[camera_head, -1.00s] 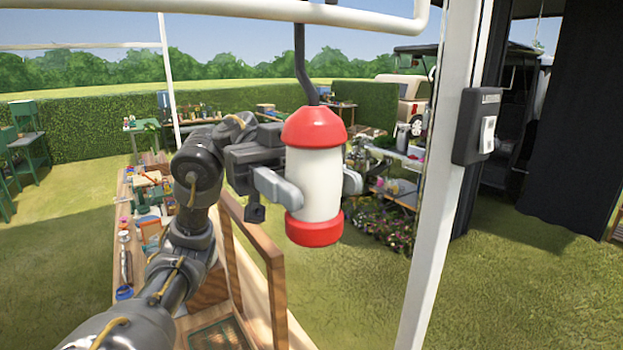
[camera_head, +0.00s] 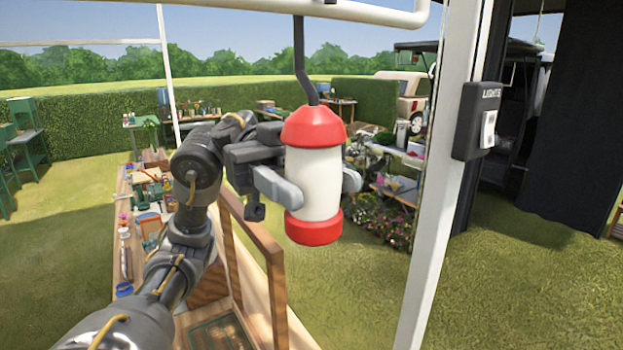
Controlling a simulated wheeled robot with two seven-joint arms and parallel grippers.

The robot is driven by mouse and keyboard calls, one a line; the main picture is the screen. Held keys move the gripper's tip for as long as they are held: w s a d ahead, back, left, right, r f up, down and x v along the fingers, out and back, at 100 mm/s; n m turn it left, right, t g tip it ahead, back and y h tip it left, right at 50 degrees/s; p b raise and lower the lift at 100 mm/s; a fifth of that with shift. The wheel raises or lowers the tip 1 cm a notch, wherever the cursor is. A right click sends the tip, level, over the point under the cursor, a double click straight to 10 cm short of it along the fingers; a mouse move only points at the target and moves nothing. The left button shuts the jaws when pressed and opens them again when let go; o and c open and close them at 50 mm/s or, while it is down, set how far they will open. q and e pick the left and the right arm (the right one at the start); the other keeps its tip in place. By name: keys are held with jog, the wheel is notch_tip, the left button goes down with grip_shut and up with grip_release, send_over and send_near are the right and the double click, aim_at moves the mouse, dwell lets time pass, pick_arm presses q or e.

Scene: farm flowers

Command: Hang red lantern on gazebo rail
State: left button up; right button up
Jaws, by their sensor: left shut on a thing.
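The red lantern (camera_head: 315,184) has a red cap, a white body and a red base, and hangs nearly upright in the middle of the head view. My left gripper (camera_head: 308,186) is shut on its white body, one finger on each side. A dark bent hook (camera_head: 301,60) rises from the cap to the white gazebo rail (camera_head: 330,11) at the top. The hook's upper end meets the rail's height in the picture; whether it sits over the rail is hidden. My right gripper is not in view.
A white gazebo post (camera_head: 437,190) with a dark switch box (camera_head: 477,121) stands right of the lantern. A wooden frame (camera_head: 262,255) and a long table with tools (camera_head: 135,262) lie below my left arm. Grass is open at the lower right.

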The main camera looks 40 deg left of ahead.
pick_arm(q)
jog(key=o, duration=1)
jog(key=shift+o, duration=0.3)
jog(key=shift+o, duration=1)
